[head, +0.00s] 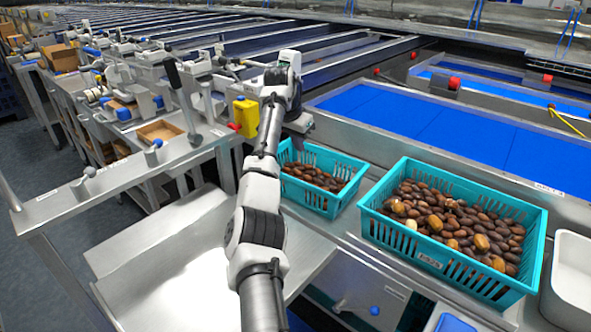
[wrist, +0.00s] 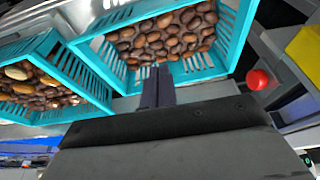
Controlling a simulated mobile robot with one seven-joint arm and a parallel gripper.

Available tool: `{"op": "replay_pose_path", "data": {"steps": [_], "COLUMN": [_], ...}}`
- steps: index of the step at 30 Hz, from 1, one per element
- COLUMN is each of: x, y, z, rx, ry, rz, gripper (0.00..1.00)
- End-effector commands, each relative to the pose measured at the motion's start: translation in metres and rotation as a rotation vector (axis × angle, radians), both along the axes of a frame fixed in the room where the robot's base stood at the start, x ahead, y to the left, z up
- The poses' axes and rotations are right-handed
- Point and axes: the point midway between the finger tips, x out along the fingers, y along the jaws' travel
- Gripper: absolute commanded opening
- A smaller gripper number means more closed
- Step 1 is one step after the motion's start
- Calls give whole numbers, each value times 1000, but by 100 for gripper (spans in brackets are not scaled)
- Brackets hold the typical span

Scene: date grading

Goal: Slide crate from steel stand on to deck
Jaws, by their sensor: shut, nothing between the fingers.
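A teal slatted crate (head: 318,199) of brown dates sits on a steel surface just right of my arm. A second teal crate (head: 452,262), with brown and some lighter dates, stands to its right. I cannot tell which surface is the stand and which the deck. My gripper (head: 300,136) is at the back edge of the first crate; its fingertips are hard to make out there. In the wrist view my gripper (wrist: 158,72) is shut and empty, its fingers against or just in front of the first crate's wall (wrist: 205,66). Contact is unclear. The second crate (wrist: 72,82) lies left.
A yellow box (head: 246,114) with a red button (wrist: 261,79) stands close beside my gripper. A blue belt (head: 430,125) runs behind the crates. A white bin (head: 574,275) stands at the right. A bare steel surface (head: 165,250) lies left of my arm.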

Motion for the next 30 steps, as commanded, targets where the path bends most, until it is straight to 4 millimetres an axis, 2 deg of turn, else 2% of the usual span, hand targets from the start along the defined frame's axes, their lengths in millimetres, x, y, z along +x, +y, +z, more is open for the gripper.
{"op": "replay_pose_path", "data": {"steps": [5,19,30], "x": [2,25,2], "y": [2,-15,2], "z": [-10,-92,-92], "rx": [1,0,0], "ry": [16,17,11], "rz": [0,1,2], "gripper": [0,0,0]}}
